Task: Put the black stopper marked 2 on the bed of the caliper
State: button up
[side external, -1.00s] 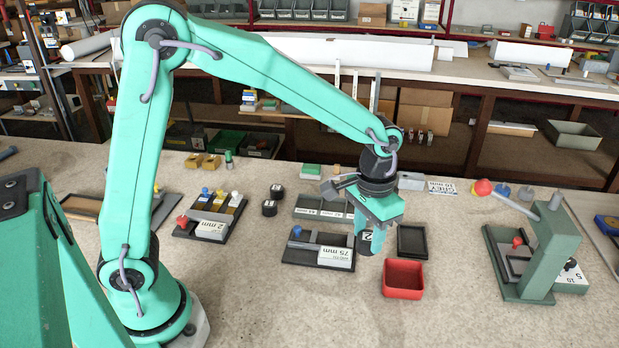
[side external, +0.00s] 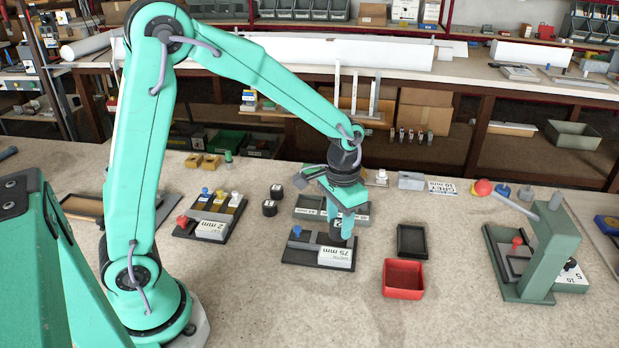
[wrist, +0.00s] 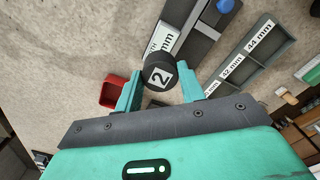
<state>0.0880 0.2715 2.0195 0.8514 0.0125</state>
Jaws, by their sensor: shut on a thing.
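The black stopper marked 2 (wrist: 159,74) is a short cylinder, its white label facing the camera in the wrist view. My gripper (side external: 340,230) is shut on it, with one finger on each side. What looks like the caliper (side external: 289,254) is a dark base with a blue knob (side external: 297,230) and a white 75 mm label (side external: 335,257). It also shows in the wrist view (wrist: 200,41), beyond the stopper. In the side view the stopper is at the caliper's right end, partly hidden by the fingers. I cannot tell whether it touches.
A red open box (side external: 403,279) and a black tray (side external: 412,241) stand right of the caliper. A grey-green sectioned tray (side external: 309,205) lies just behind. Two black cylinders (side external: 270,207) stand to the left. A green lever press (side external: 535,255) stands far right.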

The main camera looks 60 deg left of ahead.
jog(key=w+a+f, duration=0.1)
jog(key=a, duration=0.1)
jog(key=w+a+f, duration=0.2)
jog(key=a, duration=0.1)
jog(key=shift+a+f, duration=0.35)
jog(key=shift+f, duration=2.05)
jog(key=shift+f, duration=0.15)
jog(key=o, duration=1.1)
jog(key=shift+c, duration=0.2)
notch_tip(320, 180, up, 12)
jog(key=shift+r, duration=0.2)
